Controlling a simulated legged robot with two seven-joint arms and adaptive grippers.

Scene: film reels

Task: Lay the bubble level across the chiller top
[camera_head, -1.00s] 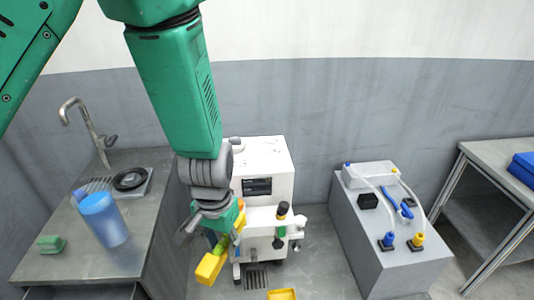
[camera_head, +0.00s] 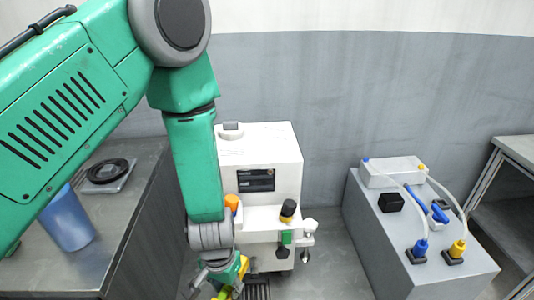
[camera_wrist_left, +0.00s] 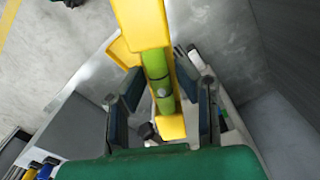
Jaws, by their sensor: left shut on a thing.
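The bubble level, a yellow bar with a green vial, is in my left gripper (camera_head: 222,284), low at the front of the chiller. The left wrist view shows the level (camera_wrist_left: 145,22) upright in the picture between the two dark fingers of the gripper (camera_wrist_left: 165,98). In the head view only small yellow and green bits of the level (camera_head: 243,267) show; the gripper hides the rest. The chiller (camera_head: 268,160) is a white box with a dark display, and its flat top is bare except for a small grey piece at the left. My right gripper is in neither view.
Orange and black-yellow knobs (camera_head: 288,210) stand on the chiller's front ledge. A grey block (camera_head: 440,273) with hoses and blue and yellow fittings stands to the right. A counter (camera_head: 125,205) with a blue cup (camera_head: 68,225) is at the left. A wall stands behind.

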